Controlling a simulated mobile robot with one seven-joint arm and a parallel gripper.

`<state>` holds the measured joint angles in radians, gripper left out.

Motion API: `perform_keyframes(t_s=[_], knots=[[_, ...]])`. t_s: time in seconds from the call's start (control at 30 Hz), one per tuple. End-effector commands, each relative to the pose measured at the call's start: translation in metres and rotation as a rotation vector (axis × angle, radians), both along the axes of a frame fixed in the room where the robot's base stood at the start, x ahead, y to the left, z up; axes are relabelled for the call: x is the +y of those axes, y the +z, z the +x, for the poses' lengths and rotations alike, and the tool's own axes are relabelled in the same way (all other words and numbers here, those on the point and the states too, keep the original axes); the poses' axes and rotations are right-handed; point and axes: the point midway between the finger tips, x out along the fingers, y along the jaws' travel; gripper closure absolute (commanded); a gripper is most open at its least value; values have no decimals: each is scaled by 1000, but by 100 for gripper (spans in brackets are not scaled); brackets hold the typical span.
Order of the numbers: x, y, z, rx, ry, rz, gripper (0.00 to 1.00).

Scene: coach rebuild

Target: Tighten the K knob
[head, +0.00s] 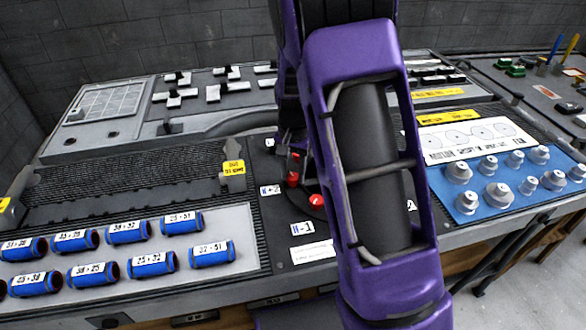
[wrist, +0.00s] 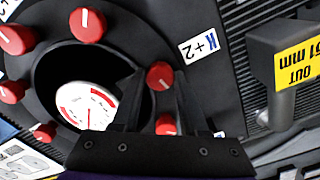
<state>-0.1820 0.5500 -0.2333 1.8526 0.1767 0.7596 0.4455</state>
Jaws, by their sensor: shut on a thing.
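In the wrist view, my gripper (wrist: 158,82) reaches up from the bottom edge with its two dark fingers on either side of a red knob (wrist: 160,74) with a white pointer line. It is shut on this knob, which sits on the dark ring next to a white label (wrist: 199,45) with a blue letter, seemingly K, and "+2". A second red knob (wrist: 165,125) shows lower down, between the fingers. In the head view, my purple arm covers most of the ring, and the gripper is largely hidden; a red knob (head: 316,200) shows beside the arm.
Several other red knobs (wrist: 87,25) ring a white dial (wrist: 88,104). A yellow "OUT" tag (wrist: 297,56) on a grey block stands at right. In the head view, blue cylinders (head: 128,232) lie at left and grey knobs stand on a blue board (head: 480,203) at right.

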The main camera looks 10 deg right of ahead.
Motion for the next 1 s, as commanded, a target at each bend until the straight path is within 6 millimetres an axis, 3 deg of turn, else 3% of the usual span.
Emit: perform_keyframes(t_s=[0.4, 0.97, 1.0], knots=[[0, 2, 1, -4, -185, 1, 100], [0, 1, 1, -4, -210, 1, 100], [0, 1, 1, -4, -210, 1, 50]])
